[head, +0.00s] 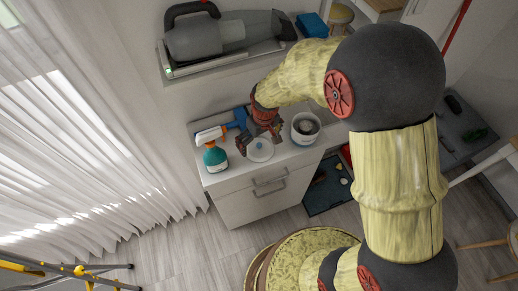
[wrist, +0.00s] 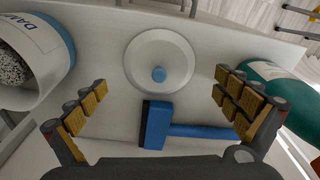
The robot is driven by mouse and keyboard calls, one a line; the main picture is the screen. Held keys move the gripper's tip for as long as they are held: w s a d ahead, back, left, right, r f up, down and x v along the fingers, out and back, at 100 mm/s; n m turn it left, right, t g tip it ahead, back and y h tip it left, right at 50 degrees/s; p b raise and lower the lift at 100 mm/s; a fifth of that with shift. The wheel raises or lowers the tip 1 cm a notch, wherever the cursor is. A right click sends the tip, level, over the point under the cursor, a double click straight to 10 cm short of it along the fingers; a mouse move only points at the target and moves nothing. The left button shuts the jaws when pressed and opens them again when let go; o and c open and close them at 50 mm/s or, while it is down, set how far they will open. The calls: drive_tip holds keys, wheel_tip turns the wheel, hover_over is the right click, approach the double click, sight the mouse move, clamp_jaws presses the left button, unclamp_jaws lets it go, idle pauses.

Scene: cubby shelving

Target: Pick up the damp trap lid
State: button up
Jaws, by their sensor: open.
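The damp trap lid (wrist: 160,52) is a round white disc with a small blue knob at its middle. It lies on the white cabinet top, and it also shows in the head view (head: 260,150). My gripper (wrist: 163,108) is open and empty, with its yellow-padded fingers wide apart. In the wrist view the lid lies between and beyond the fingers, touching neither. In the head view my gripper (head: 264,136) is just behind the lid. The damp trap tub (head: 305,127) stands open to the right of the lid; grey granules (wrist: 12,68) show inside it.
A blue-handled squeegee or brush (wrist: 165,127) lies between the fingers, close to the lid. A green spray bottle (head: 215,157) with a white and orange head stands left of the lid. A handheld vacuum (head: 220,38) sits on a ledge behind. The cabinet front edge is near the lid.

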sight(260, 145)
drive_tip(key=f, duration=0.3)
drive_tip(key=shift+w+f+b, duration=0.2)
drive_tip(key=shift+b, duration=0.15)
drive_tip(key=shift+r, duration=0.1)
drive_tip(key=c, duration=0.3)
drive_tip(key=c, duration=0.9)
drive_tip(key=shift+s, duration=0.15)
drive_tip(key=c, duration=0.6)
